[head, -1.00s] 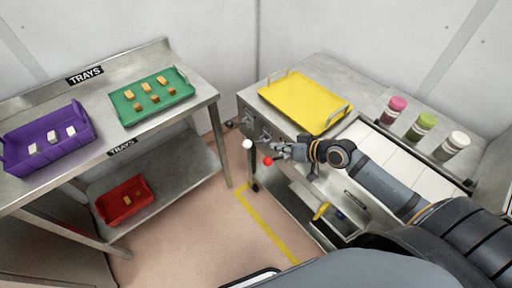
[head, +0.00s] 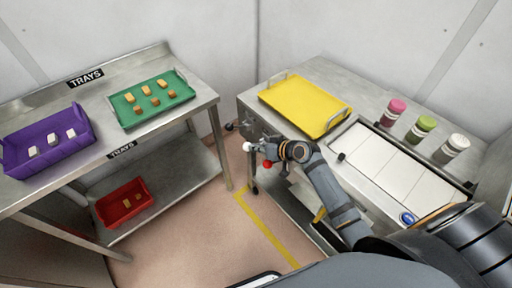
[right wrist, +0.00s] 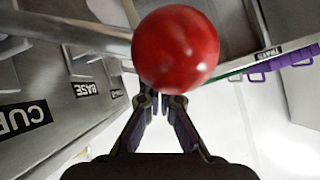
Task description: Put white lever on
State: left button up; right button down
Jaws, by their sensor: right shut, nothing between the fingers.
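The white lever's ball knob (head: 248,146) sticks out from the front of the right-hand counter in the head view. A red ball knob (head: 267,164) is just below and right of it. My right gripper (head: 260,148) is shut and empty, its tips close to the white knob; contact cannot be told. In the right wrist view, the red knob (right wrist: 176,50) is large, above and partly in front of the shut fingertips (right wrist: 158,100). The white knob cannot be made out there. My left gripper is out of view.
The counter front carries a "BASE" label (right wrist: 85,89) and a second, partly cut-off label (right wrist: 24,118). A yellow tray (head: 305,104) and several coloured jars (head: 421,127) stand on top. A steel rack (head: 190,119) at left holds trays. Floor between is clear.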

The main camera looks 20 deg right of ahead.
jog(key=shift+s+a+f+b, duration=0.2)
jog(key=shift+a+f+b, duration=0.2)
jog(key=shift+a+f, duration=0.1)
jog(key=shift+d, duration=0.1)
jog(key=shift+r+p, duration=0.8)
